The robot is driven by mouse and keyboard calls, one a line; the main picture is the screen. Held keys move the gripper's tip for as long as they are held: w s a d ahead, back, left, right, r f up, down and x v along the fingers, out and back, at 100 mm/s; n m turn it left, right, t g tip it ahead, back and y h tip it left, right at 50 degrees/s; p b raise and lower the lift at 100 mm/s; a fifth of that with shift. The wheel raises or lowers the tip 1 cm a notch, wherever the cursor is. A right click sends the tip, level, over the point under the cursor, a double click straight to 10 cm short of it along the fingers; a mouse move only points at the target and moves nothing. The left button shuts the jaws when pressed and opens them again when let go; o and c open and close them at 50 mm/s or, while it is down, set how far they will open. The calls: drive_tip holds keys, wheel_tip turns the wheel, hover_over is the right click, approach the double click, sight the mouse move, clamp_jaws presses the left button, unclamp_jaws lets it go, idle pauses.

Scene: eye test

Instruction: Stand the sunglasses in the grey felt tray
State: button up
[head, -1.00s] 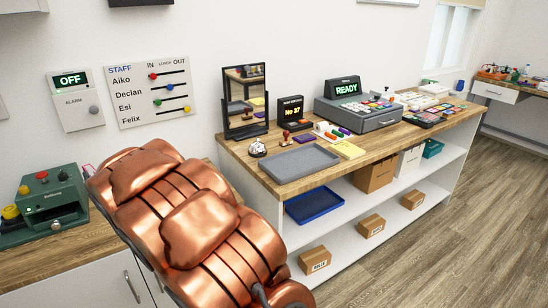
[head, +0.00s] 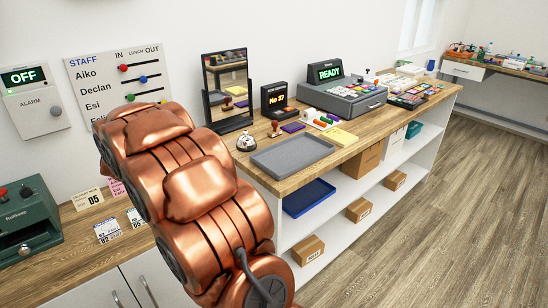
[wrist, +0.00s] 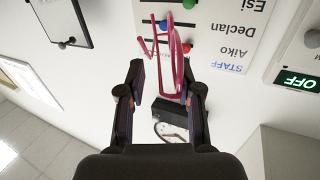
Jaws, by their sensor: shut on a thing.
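The grey felt tray (head: 292,156) lies flat and empty on the wooden counter in the head view. In the wrist view, my gripper (wrist: 165,82) is shut on the sunglasses (wrist: 176,60), a thin pink-red frame. They stick out beyond the fingertips, nearer the right finger, in front of the wall. Their lenses are hard to make out. The wrist picture is upside down. My copper-coloured arm hides the gripper and the sunglasses in the head view, and the tray does not show in the wrist view.
A bell (head: 246,142), mirror (head: 227,88), stamp (head: 274,129) and yellow pad (head: 339,137) stand close around the tray. A till (head: 343,97) is behind to the right. A blue tray (head: 309,197) sits on the shelf below. Open floor lies at right.

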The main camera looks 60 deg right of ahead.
drive_tip(key=s+d+f+m+g+h, duration=0.1)
drive_tip(key=s+d+m+g+h, duration=0.5)
drive_tip(key=d, duration=0.6)
drive_tip(key=m+g+b, duration=0.2)
drive_tip(key=m+g, duration=0.5)
drive_tip(key=g, duration=0.6)
hover_over(280, 168)
wheel_tip(280, 168, down, 8)
wheel_tip(280, 168, down, 6)
drive_tip(key=shift+s+d+r+p, duration=0.1)
drive_tip(key=shift+r+p, duration=0.05)
drive_tip(key=shift+p, duration=0.25)
drive_tip(key=shift+f, duration=2.35)
drive_tip(key=shift+f, duration=0.1)
drive_tip(key=o, duration=0.9)
